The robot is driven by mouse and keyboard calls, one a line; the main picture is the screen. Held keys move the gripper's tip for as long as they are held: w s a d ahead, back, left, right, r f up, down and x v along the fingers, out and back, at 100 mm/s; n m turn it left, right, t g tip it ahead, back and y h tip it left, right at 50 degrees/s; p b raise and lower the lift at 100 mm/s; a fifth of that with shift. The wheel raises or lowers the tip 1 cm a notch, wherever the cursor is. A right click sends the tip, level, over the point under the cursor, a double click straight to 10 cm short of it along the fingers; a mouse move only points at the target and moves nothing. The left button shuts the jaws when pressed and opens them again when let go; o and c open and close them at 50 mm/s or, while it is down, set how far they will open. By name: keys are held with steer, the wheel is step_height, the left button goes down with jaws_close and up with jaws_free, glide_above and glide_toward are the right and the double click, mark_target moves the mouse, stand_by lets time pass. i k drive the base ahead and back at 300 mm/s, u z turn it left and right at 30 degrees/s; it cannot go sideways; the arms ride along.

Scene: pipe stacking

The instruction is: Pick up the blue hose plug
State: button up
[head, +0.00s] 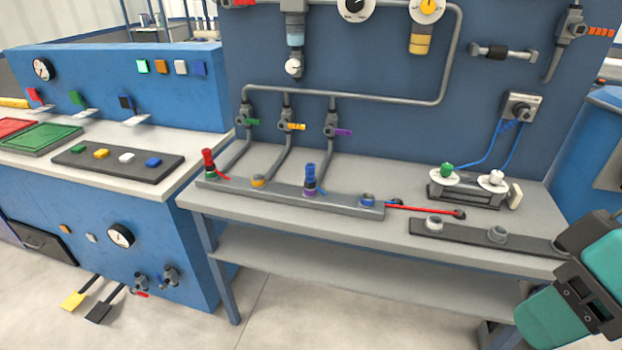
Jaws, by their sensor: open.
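The blue hose plug (310,176) stands upright in a purple-ringed socket (310,191) on the long grey rail (340,206) on the workbench. A red hose plug (208,160) stands in a green-ringed socket at the rail's left end. The yellow-ringed socket (258,181) and the blue-ringed socket (368,200) on the same rail look empty. My gripper (574,287), with teal fingers, is at the lower right, partly cut off by the picture edge. It is open, with nothing seen in it, and well to the right of the blue plug.
A dark rail (465,233) with two grey sockets lies at the bench's front right, near my gripper. A red rod (425,208) lies behind it. A stand (465,192) with green and white knobs is farther back. Pipes with valves rise behind the plugs. A blue console (60,200) stands left.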

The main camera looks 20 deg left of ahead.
mark_target(310, 181)
steer(key=z, duration=0.6)
steer(key=k, duration=0.6)
steer(key=u, duration=0.65)
steer(key=i, duration=0.5)
steer(key=u, duration=0.8)
steer(key=i, duration=1.15)
steer(key=z, duration=0.25)
